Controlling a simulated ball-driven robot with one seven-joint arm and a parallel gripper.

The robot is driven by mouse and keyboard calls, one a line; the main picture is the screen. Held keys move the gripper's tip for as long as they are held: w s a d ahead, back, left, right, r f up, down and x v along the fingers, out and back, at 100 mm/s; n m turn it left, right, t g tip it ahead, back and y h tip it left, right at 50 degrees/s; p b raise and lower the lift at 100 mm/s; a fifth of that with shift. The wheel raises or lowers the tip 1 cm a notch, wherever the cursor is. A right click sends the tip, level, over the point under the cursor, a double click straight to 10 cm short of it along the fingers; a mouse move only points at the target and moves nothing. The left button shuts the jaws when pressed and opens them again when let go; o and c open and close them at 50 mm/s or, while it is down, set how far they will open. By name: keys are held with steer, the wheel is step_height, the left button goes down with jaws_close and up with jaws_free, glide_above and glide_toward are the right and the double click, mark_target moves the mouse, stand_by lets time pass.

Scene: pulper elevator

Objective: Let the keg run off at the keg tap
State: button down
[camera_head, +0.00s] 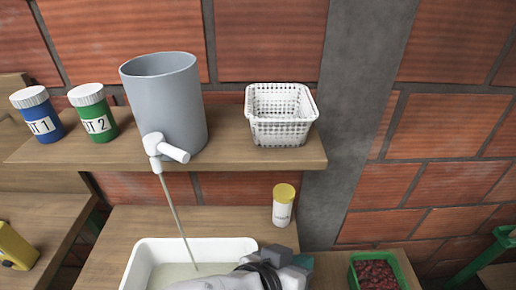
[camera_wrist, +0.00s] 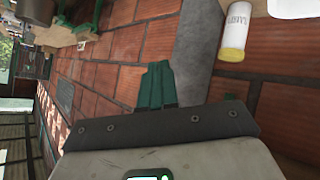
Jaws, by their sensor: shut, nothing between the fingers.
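The keg (camera_head: 172,100) is a grey open-topped cylinder on the upper wooden shelf. Its white keg tap (camera_head: 153,145) sits low on the front, with the lever (camera_head: 175,154) pointing right and slightly down. A thin pale stream (camera_head: 175,212) runs from the tap into a white basin (camera_head: 245,243) below, which holds pale liquid. My gripper (camera_head: 303,261) is at the basin's right side, below and right of the tap and apart from it. In the wrist view its teal fingers (camera_wrist: 157,85) are together and empty. My arm hides the basin's front right part.
A white basket (camera_head: 281,130) stands right of the keg; blue (camera_head: 40,125) and green (camera_head: 98,122) jars stand left. A yellow-lidded bottle (camera_head: 284,204) is behind my gripper and shows in the wrist view (camera_wrist: 235,30). A green crate of dark red fruit (camera_head: 402,270) is at right.

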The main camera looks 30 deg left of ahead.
steer(key=s+a+r+t+y, duration=0.2)
steer(key=s+a+r+t, duration=0.1)
steer(key=s+a+r, duration=0.55)
steer(key=m+t+y, duration=0.2)
glide_toward(179, 155)
steer(key=shift+n, duration=0.3)
steer(key=p+x, duration=0.2)
steer(key=a+p+x, duration=0.1)
steer(key=p+x, duration=0.1)
steer(key=x, duration=0.1)
steer(key=shift+w+a+f, duration=0.1)
steer(key=shift+f, duration=0.15)
steer(key=shift+w+f+p, duration=0.25)
steer(key=shift+w+p, duration=0.1)
steer(key=shift+w, duration=0.3)
steer(key=shift+w+d+n+y, duration=0.2)
steer(key=shift+n+y, duration=0.25)
steer(key=shift+y, duration=0.15)
steer(key=shift+w+d+n+y, duration=0.1)
steer(key=shift+w+n+y, duration=0.15)
steer(key=shift+n+y, duration=0.3)
steer(key=y, duration=0.1)
steer(key=n+y, duration=0.1)
steer(key=w+n+g+y, duration=0.1)
steer(key=shift+w+d+y, duration=0.15)
steer(key=shift+d+y, duration=0.1)
steer(key=shift+w+n, duration=0.2)
steer(key=shift+n, duration=0.1)
steer(key=shift+w+b, duration=0.15)
steer(key=shift+b, duration=0.15)
